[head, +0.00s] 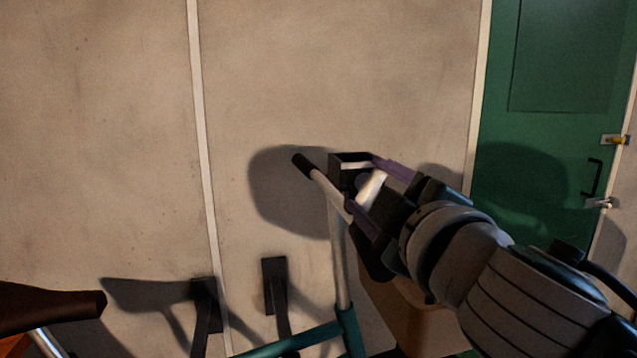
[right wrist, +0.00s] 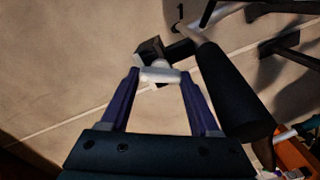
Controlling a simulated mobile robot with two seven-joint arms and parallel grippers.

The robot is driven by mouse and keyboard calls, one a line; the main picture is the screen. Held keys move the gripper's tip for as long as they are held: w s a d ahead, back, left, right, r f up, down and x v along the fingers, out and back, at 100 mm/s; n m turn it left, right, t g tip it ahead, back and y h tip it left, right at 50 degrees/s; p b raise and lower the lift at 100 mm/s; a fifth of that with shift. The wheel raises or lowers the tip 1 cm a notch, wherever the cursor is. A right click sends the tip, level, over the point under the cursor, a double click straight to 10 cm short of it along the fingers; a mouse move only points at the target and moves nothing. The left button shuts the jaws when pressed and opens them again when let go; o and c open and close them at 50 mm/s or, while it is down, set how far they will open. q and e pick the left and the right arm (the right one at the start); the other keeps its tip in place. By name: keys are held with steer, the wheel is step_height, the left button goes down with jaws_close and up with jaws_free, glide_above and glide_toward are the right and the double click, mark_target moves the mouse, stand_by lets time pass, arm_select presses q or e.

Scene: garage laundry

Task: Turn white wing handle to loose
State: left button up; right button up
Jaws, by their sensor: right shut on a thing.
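The white wing handle (head: 371,187) sits at a black square bracket (head: 348,158) near the middle of the head view. It also shows in the right wrist view (right wrist: 160,75) as a short white bar across the space between my fingertips. My right gripper (head: 364,184) comes in from the lower right, with its two purple fingers on either side of the handle. In the right wrist view my right gripper (right wrist: 160,78) is shut on the handle, with a fingertip at each end. The fingers partly cover the handle in the head view. My left gripper is in neither view.
A silver bar with a black grip (head: 303,164) sticks out left beside my gripper. Teal tubing (head: 290,341) runs below it. Black wall hooks (head: 274,285) and a dark saddle-like shape (head: 50,304) are lower left. A green door (head: 540,130) is right.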

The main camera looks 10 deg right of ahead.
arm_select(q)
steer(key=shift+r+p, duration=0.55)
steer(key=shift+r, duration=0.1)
arm_select(e)
steer(key=n, duration=0.7)
steer(key=shift+f, duration=0.1)
steer(key=o, duration=1.4)
steer(key=shift+c, duration=0.2)
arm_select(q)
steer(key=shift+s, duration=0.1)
